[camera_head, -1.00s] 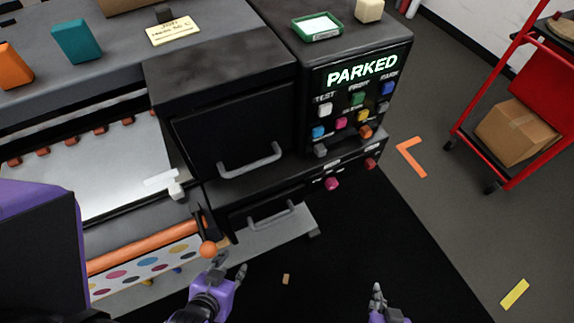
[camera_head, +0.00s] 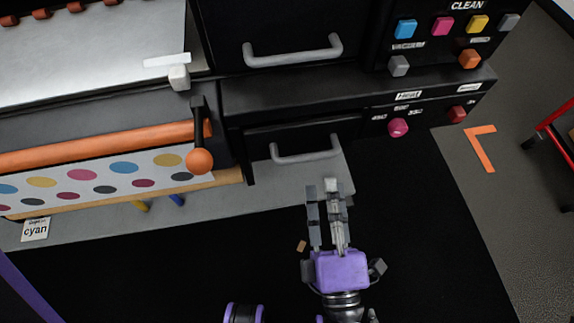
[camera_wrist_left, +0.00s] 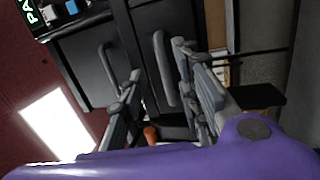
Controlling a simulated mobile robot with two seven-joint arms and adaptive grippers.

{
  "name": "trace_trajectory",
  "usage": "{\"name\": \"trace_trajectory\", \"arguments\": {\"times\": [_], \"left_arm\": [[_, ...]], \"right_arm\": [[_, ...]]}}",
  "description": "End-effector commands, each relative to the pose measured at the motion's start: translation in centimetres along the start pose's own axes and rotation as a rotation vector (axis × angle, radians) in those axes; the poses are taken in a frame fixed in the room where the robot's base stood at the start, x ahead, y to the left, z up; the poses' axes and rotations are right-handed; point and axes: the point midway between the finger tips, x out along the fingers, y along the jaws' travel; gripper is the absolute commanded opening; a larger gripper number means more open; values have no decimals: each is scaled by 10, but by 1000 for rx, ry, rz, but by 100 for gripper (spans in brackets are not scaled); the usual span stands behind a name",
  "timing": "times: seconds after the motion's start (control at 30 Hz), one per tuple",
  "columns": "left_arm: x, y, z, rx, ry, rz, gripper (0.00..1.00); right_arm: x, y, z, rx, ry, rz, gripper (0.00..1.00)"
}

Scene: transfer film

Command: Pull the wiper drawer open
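The lower black drawer with a grey bar handle (camera_head: 305,150) is low on the machine and looks closed. I cannot read a wiper label on it. My left gripper (camera_head: 332,186) is just in front of and below this handle, pointing at the machine. The left wrist view shows its two fingers (camera_wrist_left: 158,62) apart, with the nearer grey handle (camera_wrist_left: 166,85) seen between them beyond the tips. The gripper looks empty and does not appear to touch the handle. My right gripper is not in view.
A larger upper drawer has its own handle (camera_head: 292,52). An orange ball-ended lever (camera_head: 199,160) stands left of the lower drawer. A pink knob (camera_head: 398,127) and buttons are to the right. A small brown block (camera_head: 301,246) lies on the clear black floor mat.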

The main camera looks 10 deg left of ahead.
Motion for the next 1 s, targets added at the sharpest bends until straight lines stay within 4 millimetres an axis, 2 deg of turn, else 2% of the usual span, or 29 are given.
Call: {"name": "trace_trajectory", "arguments": {"times": [0.1,0.17,0.27,0.5,0.7,1.0], "left_arm": [[1,-2,-20,-20,84,-11,31],[3,-2,-24,-23,99,-8,31],[14,-1,-26,-25,103,-5,31],[53,-1,-30,-24,101,-4,31],[74,-2,-32,-21,101,-6,31],[78,-3,-33,-21,99,-8,31]], "right_arm": [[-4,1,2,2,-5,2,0],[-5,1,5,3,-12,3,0],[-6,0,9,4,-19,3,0],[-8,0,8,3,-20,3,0],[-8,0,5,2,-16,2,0],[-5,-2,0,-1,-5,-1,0]]}}
